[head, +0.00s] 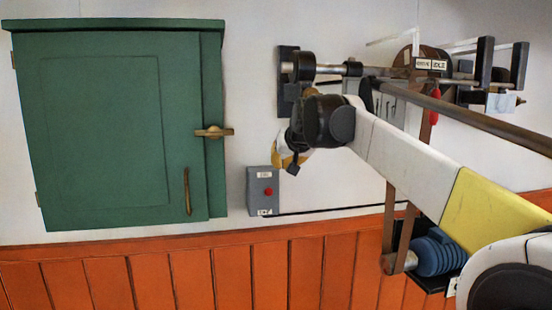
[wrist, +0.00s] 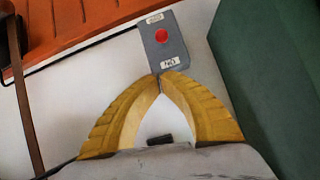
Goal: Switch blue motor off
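The blue motor (head: 438,255) sits low on a black shelf at the right in the head view, partly behind my arm. A grey switch box (head: 263,205) with a red button (head: 268,191) and two small labels is on the white wall, right of the green cabinet. The box also shows in the wrist view (wrist: 172,50), just beyond my fingertips, with its red button (wrist: 161,36) uncovered. My gripper (wrist: 160,75) has yellow fingers whose tips meet, with nothing seen between them. In the head view my gripper (head: 284,164) is above and right of the box; contact cannot be told.
A green cabinet (head: 115,120) with a brass latch and handle stands out at the left of the box. A line shaft with a pulley and a sign (head: 430,64) runs at the upper right. A brown belt (head: 389,225) drops to the motor. Orange panelling (head: 180,270) lies below.

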